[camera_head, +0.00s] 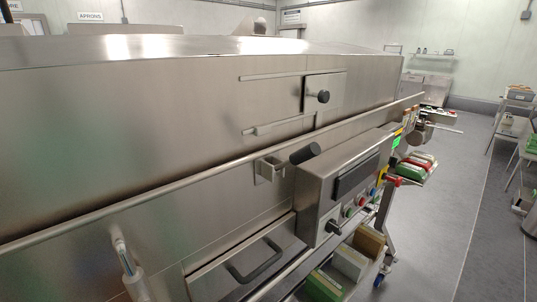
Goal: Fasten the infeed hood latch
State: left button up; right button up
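A long stainless steel hood (130,110) fills the left and middle of the view. A lever with a black grip (304,153) sticks out to the right from a small metal bracket (268,169) on the side panel below the hood's lower edge; it looks like the latch. I cannot tell whether it is engaged. Above it, a square plate with a black round knob (323,97) sits on the hood's side between two short rails. Neither of my grippers is in view.
A control box (318,203) with a dark screen and coloured buttons projects just below and right of the lever. A long rail (130,201) runs along the machine. A black handle (258,262) and boxes (350,262) are lower. Grey floor (440,220) is clear at right.

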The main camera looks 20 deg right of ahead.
aim_at(312, 150)
jog(key=k+l+u, duration=0.1)
jog(key=l, duration=0.3)
jog(key=k+l+u, duration=0.1)
jog(key=l, duration=0.3)
jog(key=k+l+u, duration=0.15)
jog(key=l, duration=0.25)
jog(key=k+l+u, duration=0.1)
jog(key=l, duration=0.3)
jog(key=k+l+u, duration=0.1)
jog(key=k+l, duration=0.15)
jog(key=l, duration=0.1)
